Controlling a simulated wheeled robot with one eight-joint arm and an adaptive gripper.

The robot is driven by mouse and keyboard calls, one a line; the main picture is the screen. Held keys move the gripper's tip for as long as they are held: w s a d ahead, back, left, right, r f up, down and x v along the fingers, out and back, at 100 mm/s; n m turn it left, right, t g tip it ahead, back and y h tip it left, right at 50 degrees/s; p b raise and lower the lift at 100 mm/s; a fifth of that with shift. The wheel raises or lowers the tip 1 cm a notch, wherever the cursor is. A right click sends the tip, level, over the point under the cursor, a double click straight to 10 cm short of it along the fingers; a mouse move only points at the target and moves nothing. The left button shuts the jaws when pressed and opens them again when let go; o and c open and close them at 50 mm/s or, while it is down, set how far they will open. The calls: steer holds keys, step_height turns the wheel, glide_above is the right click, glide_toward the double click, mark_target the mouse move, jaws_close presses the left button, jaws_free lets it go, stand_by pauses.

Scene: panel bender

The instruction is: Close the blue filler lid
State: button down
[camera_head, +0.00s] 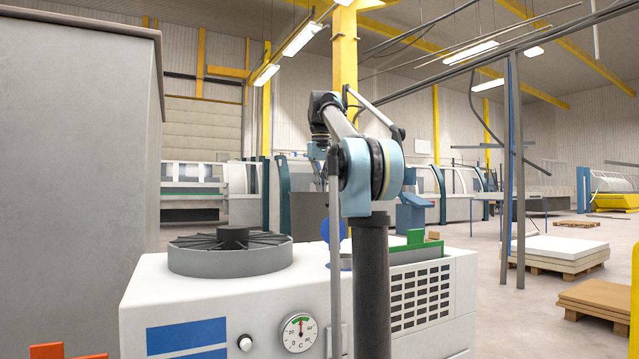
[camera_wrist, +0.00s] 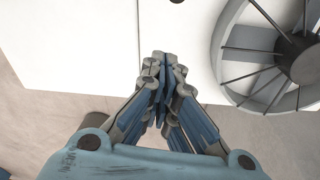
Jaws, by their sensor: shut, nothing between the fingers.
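The blue filler lid (camera_head: 326,231) shows in the head view as a round blue shape standing up above the top of the white machine (camera_head: 400,340). My arm's grey post and rod cover part of it, so its hinge and the filler opening are mostly hidden. The lid does not show in the wrist view. My gripper (camera_wrist: 161,62) is shut and empty in the wrist view, with its fingertips together above the white machine top. In the head view my gripper is mostly hidden behind my own arm.
A round grey fan (camera_head: 231,252) sits on the left of the machine top; its spokes also show in the wrist view (camera_wrist: 262,62). A dial gauge (camera_head: 299,332) is on the front. A tall grey cabinet (camera_head: 80,170) fills the left.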

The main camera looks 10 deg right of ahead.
steer(key=s+f, duration=0.2)
steer(key=f, duration=0.1)
steer(key=s+f, duration=0.1)
steer(key=shift+s+d+f, duration=0.2)
steer(key=shift+d+f, duration=0.15)
steer(key=shift+s, duration=0.1)
stand_by(0.5)
steer(key=shift+s+d+r+t, duration=0.1)
steer(key=shift+s+r+t, duration=0.2)
steer(key=shift+s, duration=0.1)
